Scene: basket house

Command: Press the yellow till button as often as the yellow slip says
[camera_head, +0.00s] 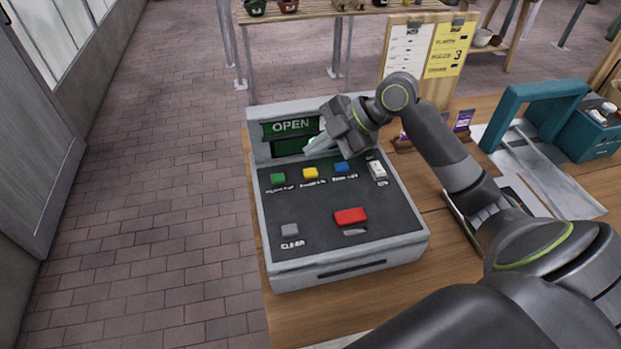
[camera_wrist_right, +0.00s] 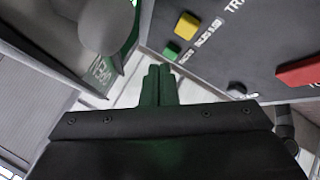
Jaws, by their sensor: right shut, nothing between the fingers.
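The grey till (camera_head: 340,255) stands on the wooden counter, its display (camera_head: 292,127) reading OPEN. The yellow button (camera_head: 310,173) sits in the top row between the green button (camera_head: 278,179) and the blue button (camera_head: 342,168). The yellow button also shows in the wrist view (camera_wrist_right: 187,25). The yellow slip (camera_head: 446,50), clipped on a board behind the till, shows a 3; its other print is too small to read surely. My right gripper (camera_head: 312,148) is shut and empty, above the till near the display and apart from the yellow button. My left gripper is not in view.
A red button (camera_head: 350,216), a grey CLEAR button (camera_head: 290,230) and a white switch (camera_head: 377,170) are also on the till. A white slip (camera_head: 407,50) hangs beside the yellow one. A teal-handled thing (camera_head: 535,95) and a teal box (camera_head: 592,140) stand on the right.

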